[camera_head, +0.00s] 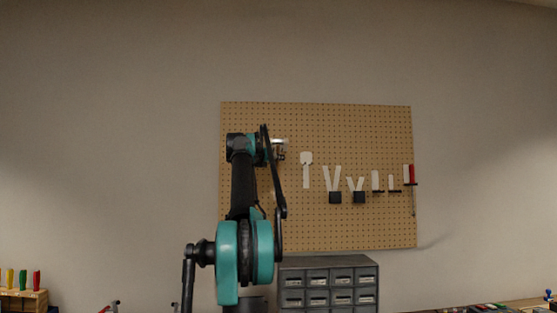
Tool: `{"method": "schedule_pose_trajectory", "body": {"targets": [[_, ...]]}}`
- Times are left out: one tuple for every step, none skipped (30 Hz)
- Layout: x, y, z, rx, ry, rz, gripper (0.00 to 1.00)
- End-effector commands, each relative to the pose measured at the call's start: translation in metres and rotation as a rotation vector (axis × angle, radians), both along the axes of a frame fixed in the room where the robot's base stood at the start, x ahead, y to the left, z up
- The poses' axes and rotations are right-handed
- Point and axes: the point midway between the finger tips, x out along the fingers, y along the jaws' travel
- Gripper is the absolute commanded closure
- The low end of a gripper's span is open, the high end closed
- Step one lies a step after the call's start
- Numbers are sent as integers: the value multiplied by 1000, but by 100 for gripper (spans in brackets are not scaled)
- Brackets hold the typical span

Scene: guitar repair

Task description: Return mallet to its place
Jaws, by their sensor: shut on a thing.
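A tan pegboard (320,225) hangs on the wall with white tool shapes on it. One flat white mallet shape (306,170) is left of the other shapes. My gripper (280,152) is in front of the board's upper left part, just left of and slightly above that shape. It is small and partly hidden by my own arm. It is shut on what looks like the mallet, of which only a small pale part (279,142) shows. The handle cannot be made out.
More white shapes and black holders (335,197) run right along the board, with a red-handled tool (411,174) at the far right. A grey drawer cabinet (328,286) stands below. A rack with coloured handles (22,295) is at the lower left.

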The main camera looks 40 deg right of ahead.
Motion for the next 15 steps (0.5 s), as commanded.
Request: {"method": "schedule_pose_trajectory", "body": {"targets": [[1, -1, 0, 0, 0, 0, 100], [2, -2, 0, 0, 0, 0, 100], [3, -2, 0, 0, 0, 0, 100], [4, -3, 0, 0, 0, 0, 100], [5, -3, 0, 0, 0, 0, 100], [6, -4, 0, 0, 0, 0, 100], [7, -4, 0, 0, 0, 0, 100], [8, -5, 0, 0, 0, 0, 100], [9, -6, 0, 0, 0, 0, 100], [10, -6, 0, 0, 0, 0, 100], [11, -7, 0, 0, 0, 0, 100], [12, -7, 0, 0, 0, 0, 100], [12, -8, 0, 0, 0, 0, 100], [13, -8, 0, 0, 0, 0, 100], [14, -9, 0, 0, 0, 0, 100]]}}
